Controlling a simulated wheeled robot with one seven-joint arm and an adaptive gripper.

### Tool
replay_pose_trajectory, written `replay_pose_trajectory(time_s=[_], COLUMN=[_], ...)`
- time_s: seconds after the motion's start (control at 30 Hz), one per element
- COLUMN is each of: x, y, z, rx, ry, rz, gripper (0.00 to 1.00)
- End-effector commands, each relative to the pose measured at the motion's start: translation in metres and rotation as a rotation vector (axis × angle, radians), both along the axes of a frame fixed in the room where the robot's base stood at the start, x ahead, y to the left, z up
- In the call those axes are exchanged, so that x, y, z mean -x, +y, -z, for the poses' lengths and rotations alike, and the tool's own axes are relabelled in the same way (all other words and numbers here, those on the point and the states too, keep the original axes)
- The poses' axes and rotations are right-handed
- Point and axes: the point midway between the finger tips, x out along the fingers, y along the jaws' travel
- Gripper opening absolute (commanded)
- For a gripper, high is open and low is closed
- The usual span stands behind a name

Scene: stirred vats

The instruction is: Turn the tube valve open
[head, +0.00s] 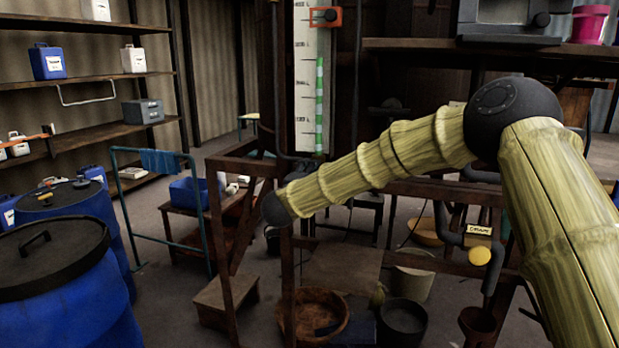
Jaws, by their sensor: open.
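A tall white scale (304,75) with black marks stands upright at the top centre, with a green-filled sight tube (319,105) along its right side. A dark pipe (275,75) runs down to the left of the scale. An orange-red bracket with a dark fitting (325,17) sits at the scale's upper right. I cannot tell which part is the tube valve or how it is turned. My bamboo-like arm crosses from the lower right, and its forearm ends at a dark joint below the scale. My gripper does not show.
A labelled pipe with a yellow round knob (479,256) is at the right, beyond my arm. A rusty frame (215,220) stands below the scale. Blue drums (70,285) are at the left; basins and buckets (403,318) clutter the floor.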

Motion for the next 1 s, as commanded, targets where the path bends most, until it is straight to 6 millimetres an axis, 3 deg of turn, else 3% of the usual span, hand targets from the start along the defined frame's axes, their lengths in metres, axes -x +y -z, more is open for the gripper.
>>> replay_pose_trajectory(time_s=[0.27,0.7,1.0], x=[0.012,0.084,0.111], y=[0.004,0.028,0.037], z=[0.000,0.000,0.000], rx=[0.000,0.001,-0.001], ry=[0.000,0.000,0.000], rz=[-0.002,-0.002,-0.001], gripper=[0.61,0.61,0.61])
